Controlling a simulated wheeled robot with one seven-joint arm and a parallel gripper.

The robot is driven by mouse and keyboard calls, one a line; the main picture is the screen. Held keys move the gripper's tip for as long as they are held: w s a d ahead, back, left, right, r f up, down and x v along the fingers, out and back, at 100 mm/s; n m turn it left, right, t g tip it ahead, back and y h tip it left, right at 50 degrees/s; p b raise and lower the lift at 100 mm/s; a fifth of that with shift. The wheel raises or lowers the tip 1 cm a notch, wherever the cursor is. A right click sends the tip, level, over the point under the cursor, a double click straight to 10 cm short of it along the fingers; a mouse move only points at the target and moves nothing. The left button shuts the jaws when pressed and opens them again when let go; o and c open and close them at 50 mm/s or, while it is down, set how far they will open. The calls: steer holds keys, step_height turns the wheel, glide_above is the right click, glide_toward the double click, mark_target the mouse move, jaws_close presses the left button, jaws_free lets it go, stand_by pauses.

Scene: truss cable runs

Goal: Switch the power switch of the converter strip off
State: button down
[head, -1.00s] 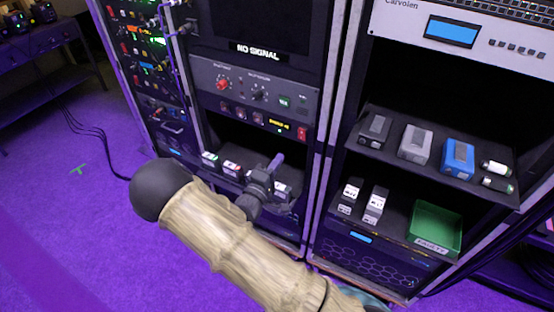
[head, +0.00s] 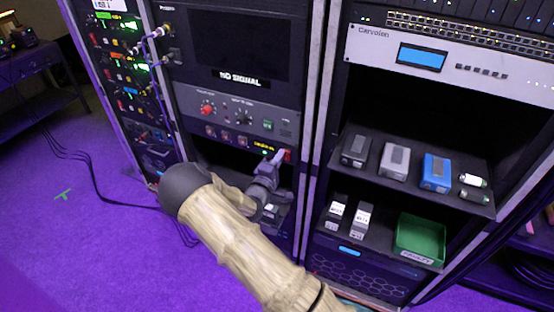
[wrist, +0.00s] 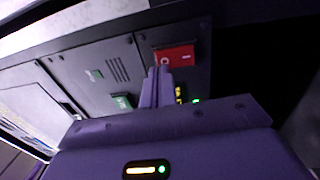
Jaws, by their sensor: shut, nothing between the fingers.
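The converter strip (head: 220,139) runs across the middle rack, under a grey panel with knobs. In the wrist view the red switch (wrist: 174,56) carries a circle mark and a bar mark. My gripper (head: 281,155) is shut and empty, with its tips at the switch. In the wrist view its fingertips (wrist: 159,70) overlap the lower, circle-marked side of the switch; I cannot tell whether they touch. The fingers partly hide the yellow display.
The panel above holds a red knob (head: 207,109) and a green switch (head: 268,125). A bay with small labelled boxes lies below the strip, partly behind my arm. The right rack has shelves with converter boxes (head: 395,161) and a green tray (head: 419,240).

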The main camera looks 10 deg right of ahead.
steer(key=shift+w+a+r, duration=0.1)
steer(key=shift+w, duration=0.05)
steer(key=shift+d, duration=0.2)
steer(key=shift+a, duration=0.25)
steer(key=r+b+v, duration=0.1)
steer(key=r+v, duration=0.2)
steer(key=v, duration=1)
steer(key=shift+s+b, duration=0.3)
steer(key=shift+s, duration=0.1)
